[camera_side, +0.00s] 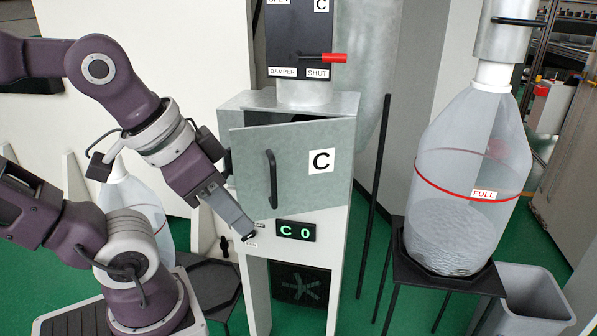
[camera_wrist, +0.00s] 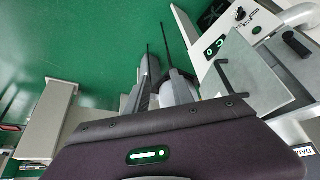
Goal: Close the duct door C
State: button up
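The duct door C (camera_side: 300,165) is a grey panel with a "C" label on the front of a metal box. It stands ajar, its left side swung out from the box, with a dark gap above its top edge. Its black bar handle (camera_side: 272,178) is on the left part. The door (camera_wrist: 262,72) and its handle (camera_wrist: 232,78) also show in the wrist view. My gripper (camera_side: 243,225) points down to the right, just left of and below the handle, by the cabinet's front. I see nothing held in it.
Below the door a green display (camera_side: 296,231) reads "C 0", with a small black knob (camera_side: 249,236) to its left. Above, a damper lever with a red grip (camera_side: 334,58) points toward "SHUT". A "FULL"-marked bag (camera_side: 470,190) stands on a black stand at right, beside a grey bin (camera_side: 540,300).

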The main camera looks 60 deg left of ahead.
aim_at(280, 176)
jog(key=w+a+r+m+g, duration=0.1)
jog(key=w+m, duration=0.1)
jog(key=w+r+m+g+y, duration=0.1)
jog(key=w+m, duration=0.1)
jog(key=w, duration=0.1)
jog(key=w+a+r+m+g, duration=0.1)
jog(key=w+r+m, duration=0.1)
jog(key=w+m, duration=0.1)
jog(key=shift+w+a+g+y, duration=0.2)
jog(key=shift+a+g+y, duration=0.1)
jog(key=shift+y, duration=0.1)
grip_shut()
jog(key=w+a+f+m+g+y, duration=0.1)
jog(key=w+a+m+g+y, duration=0.15)
jog(key=w+m, duration=0.55)
jog(key=shift+n+g, duration=0.3)
jog(key=shift+g, duration=0.15)
jog(key=a+f, duration=0.2)
jog(key=f, duration=0.1)
jog(key=a+f, duration=0.3)
jog(key=s+a+f, duration=0.1)
jog(key=a+f, duration=0.1)
jog(key=f, duration=0.1)
jog(key=shift+a+f, duration=0.15)
jog(key=shift+a, duration=0.1)
jog(key=shift+a, duration=0.1)
